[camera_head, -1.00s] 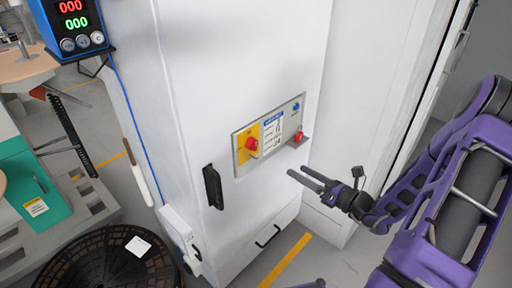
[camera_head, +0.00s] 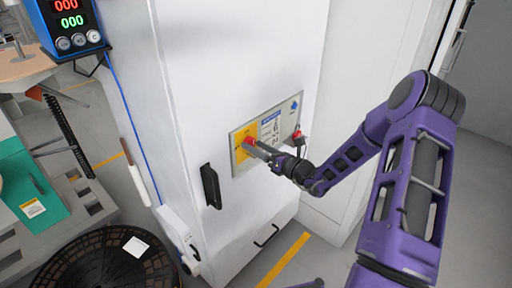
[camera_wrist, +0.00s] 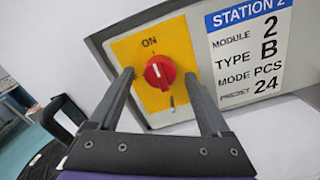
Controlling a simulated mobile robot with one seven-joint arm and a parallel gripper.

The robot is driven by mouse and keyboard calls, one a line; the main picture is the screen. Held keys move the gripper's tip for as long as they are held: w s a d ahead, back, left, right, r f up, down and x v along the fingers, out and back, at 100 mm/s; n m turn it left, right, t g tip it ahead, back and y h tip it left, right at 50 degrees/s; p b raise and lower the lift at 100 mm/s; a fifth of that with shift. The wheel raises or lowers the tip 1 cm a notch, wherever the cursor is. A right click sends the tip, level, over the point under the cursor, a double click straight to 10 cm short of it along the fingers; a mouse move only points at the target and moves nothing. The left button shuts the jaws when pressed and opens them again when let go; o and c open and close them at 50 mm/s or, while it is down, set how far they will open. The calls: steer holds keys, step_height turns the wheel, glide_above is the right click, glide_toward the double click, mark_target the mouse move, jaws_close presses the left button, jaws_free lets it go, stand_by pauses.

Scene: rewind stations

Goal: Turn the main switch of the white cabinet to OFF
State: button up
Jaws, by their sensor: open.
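The white cabinet (camera_head: 240,60) stands in the middle of the head view, with a grey panel (camera_head: 292,108) on its front. The main switch is a red rotary knob (camera_wrist: 160,72) on a yellow plate (camera_wrist: 180,40); its white mark points up toward the word ON in the wrist view. In the head view the red knob (camera_head: 249,144) is partly hidden by my fingers. My gripper (camera_head: 256,148) is at the panel, and in the wrist view its two fingers (camera_wrist: 160,80) are open, one on each side of the knob. I see a gap on both sides; contact is not visible.
A station label (camera_wrist: 248,50) sits right of the yellow plate. A red part (camera_head: 297,136) sticks out at the panel's lower right. A black door handle (camera_head: 210,186) is left of the panel. A black reel (camera_head: 100,262) stands at lower left.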

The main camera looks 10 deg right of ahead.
steer(key=shift+w+a, duration=0.1)
steer(key=shift+w, duration=0.1)
jaws_close()
stand_by(0.4)
